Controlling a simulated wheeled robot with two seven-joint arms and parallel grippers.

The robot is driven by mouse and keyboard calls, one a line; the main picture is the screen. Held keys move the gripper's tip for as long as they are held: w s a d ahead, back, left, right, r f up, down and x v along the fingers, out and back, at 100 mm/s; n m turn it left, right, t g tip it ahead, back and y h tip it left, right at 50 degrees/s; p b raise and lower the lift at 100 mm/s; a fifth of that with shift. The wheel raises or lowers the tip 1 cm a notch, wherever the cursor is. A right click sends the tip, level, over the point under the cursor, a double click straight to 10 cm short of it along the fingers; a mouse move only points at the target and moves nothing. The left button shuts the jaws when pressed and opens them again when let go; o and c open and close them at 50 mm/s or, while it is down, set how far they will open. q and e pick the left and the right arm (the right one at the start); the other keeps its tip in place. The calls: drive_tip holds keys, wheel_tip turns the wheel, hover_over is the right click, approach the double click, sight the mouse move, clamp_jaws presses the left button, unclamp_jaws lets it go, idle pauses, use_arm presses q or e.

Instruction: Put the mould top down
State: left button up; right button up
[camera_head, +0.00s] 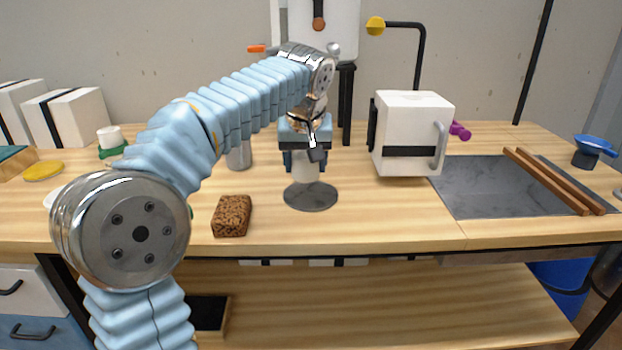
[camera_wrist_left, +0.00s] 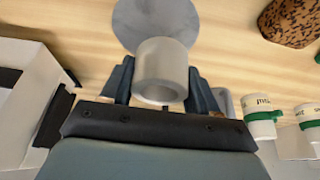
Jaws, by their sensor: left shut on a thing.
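The mould top (camera_head: 306,172) looks like a short, pale hollow cylinder. My left gripper (camera_head: 305,160) is shut on it, with one dark finger on each side. The left wrist view shows the mould top (camera_wrist_left: 161,72) between the fingertips (camera_wrist_left: 161,85), its open end facing the camera. It is upright over the back part of a round grey disc (camera_head: 311,197) on the bench; the disc also shows in the left wrist view (camera_wrist_left: 150,18). I cannot tell whether the two touch. My right gripper is not in view.
A brown speckled sponge (camera_head: 232,216) lies left of the disc, with a metal cup (camera_head: 239,155) behind. A white box with a handle (camera_head: 412,125) stands to the right, beside a grey slab (camera_head: 475,190) with wooden strips (camera_head: 550,180). The bench front right of the disc is clear.

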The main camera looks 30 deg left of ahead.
sight(310, 190)
use_arm(q)
drive_tip(key=shift+w+f, duration=0.45)
drive_tip(key=shift+f, duration=0.1)
drive_tip(key=shift+w+d+f+b, duration=0.1)
drive_tip(key=shift+w+f+b, duration=0.1)
drive_tip(key=shift+f, duration=0.75)
drive_tip(key=shift+w+d+f+b, duration=0.1)
drive_tip(key=shift+w+f, duration=0.05)
drive_tip(key=shift+f, duration=0.8)
drive_tip(key=shift+f, duration=0.2)
drive_tip(key=o, duration=1.2)
drive_tip(key=shift+c, duration=0.2)
